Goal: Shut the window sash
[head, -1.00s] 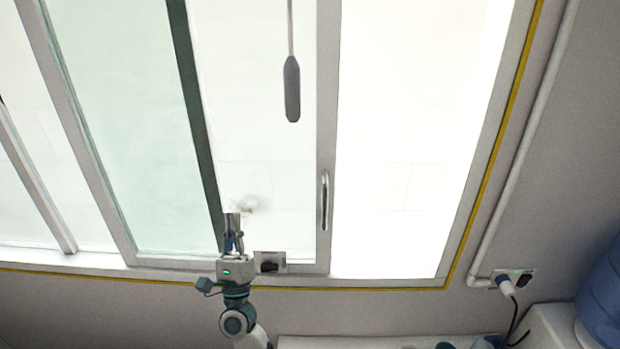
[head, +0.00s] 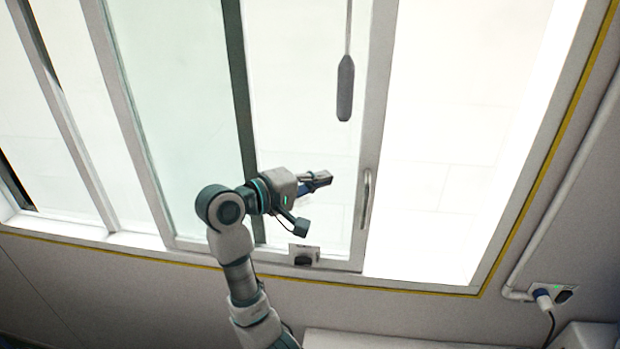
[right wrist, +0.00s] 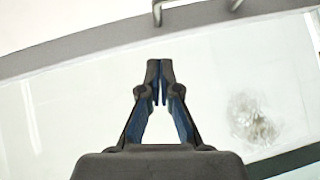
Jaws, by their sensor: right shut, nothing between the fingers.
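The window sash (head: 376,150) is a pale-framed sliding glass panel with an upright metal bar handle (head: 367,198) on its right stile. To its right is a wide bright opening up to the fixed frame. My right gripper (head: 328,178) is in front of the glass, left of the handle and pointing right at it. Its fingers are shut and empty. In the right wrist view the fingertips (right wrist: 159,70) are together, with a gap between them and the handle's two posts (right wrist: 157,12) at the top edge. My left gripper is not in view.
A grey paddle-shaped pull (head: 345,90) hangs on a rod above my gripper. A small latch plate (head: 304,255) sits at the sash's bottom rail. A socket with a plug (head: 545,298) and a pipe are on the right wall. A pale surface (head: 400,340) lies below.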

